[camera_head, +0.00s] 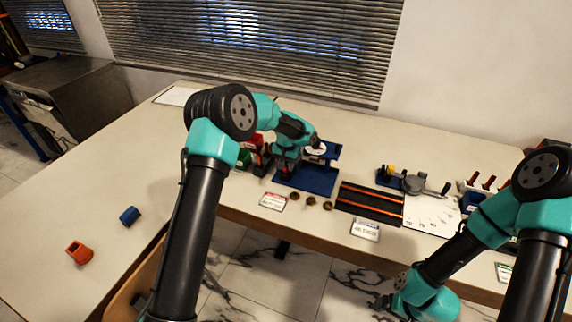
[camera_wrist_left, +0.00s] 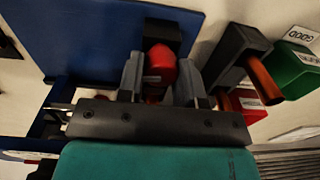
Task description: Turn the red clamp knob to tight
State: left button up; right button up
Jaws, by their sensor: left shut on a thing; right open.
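The red clamp knob (camera_wrist_left: 160,63) shows in the left wrist view, in front of a black block on the blue rig base (camera_wrist_left: 95,35). My left gripper (camera_wrist_left: 160,80) has one finger on each side of the knob and is shut on it. A small pale mark shows on the knob's near side. In the head view my left gripper (camera_head: 287,160) is at the left side of the blue rig base (camera_head: 308,181), and it hides the knob there. My right gripper (camera_head: 383,300) is open, low in the picture near the table's front edge, away from the rig.
A green bin (camera_wrist_left: 293,70) and a red bin (camera_wrist_left: 245,104) stand close beside my left gripper. The table's left part is mostly clear.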

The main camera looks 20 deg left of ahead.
aim_at(287, 165)
pick_arm(q)
jog(key=shift+m, duration=0.9)
jog(key=o, duration=0.9)
jog(key=shift+r, duration=0.1)
jog(key=r, duration=1.7)
jog(key=shift+d+r, duration=0.15)
jog(key=shift+d, duration=0.1)
